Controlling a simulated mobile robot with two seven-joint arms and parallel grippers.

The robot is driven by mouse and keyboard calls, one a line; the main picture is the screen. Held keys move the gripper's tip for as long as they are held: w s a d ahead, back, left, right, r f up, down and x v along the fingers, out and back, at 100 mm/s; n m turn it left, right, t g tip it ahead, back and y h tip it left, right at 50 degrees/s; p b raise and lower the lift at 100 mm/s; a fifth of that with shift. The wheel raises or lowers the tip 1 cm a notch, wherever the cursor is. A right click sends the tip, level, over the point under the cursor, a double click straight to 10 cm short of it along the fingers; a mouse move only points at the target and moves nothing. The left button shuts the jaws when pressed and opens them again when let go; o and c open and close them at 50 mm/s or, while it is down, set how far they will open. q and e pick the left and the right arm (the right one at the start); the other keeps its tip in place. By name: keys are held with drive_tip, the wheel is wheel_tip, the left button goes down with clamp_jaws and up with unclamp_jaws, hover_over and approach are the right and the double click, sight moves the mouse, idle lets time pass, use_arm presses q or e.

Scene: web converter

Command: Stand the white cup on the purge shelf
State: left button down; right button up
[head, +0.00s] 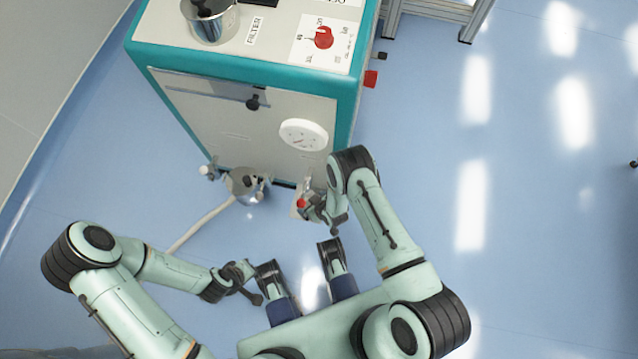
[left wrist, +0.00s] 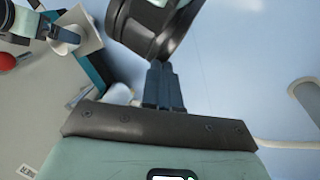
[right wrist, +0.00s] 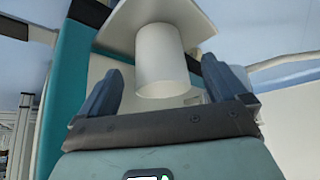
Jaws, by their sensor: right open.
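The white cup (right wrist: 160,55) shows in the right wrist view between the two fingers of my right gripper (right wrist: 165,88). The fingers are open on either side of it, with a visible gap at each side. One end of the cup meets a pale flat plate, which looks like the purge shelf (right wrist: 200,22). The shelf also shows in the left wrist view (left wrist: 88,42), partly behind my right gripper. In the head view my right gripper (head: 318,212) is low by the machine's front right corner and hides most of the cup. My left gripper (left wrist: 164,85) is shut and empty, away from the shelf.
The teal-and-white machine (head: 240,120) stands ahead with a dial gauge (head: 303,135) on its front. A metal pot (head: 245,184) with a pale hose (head: 203,222) is at its base. A steel container (head: 210,22) sits on top. Blue floor at right is clear.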

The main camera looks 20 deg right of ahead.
use_arm(q)
drive_tip(key=shift+g+h, duration=0.3)
drive_tip(key=shift+g, duration=0.4)
drive_tip(key=s+r, duration=0.1)
drive_tip(key=s+d+r+p, duration=0.2)
drive_tip(key=s, duration=0.1)
drive_tip(key=shift+s+r, duration=0.1)
drive_tip(key=shift+r, duration=0.05)
use_arm(e)
drive_tip(key=v, duration=0.8)
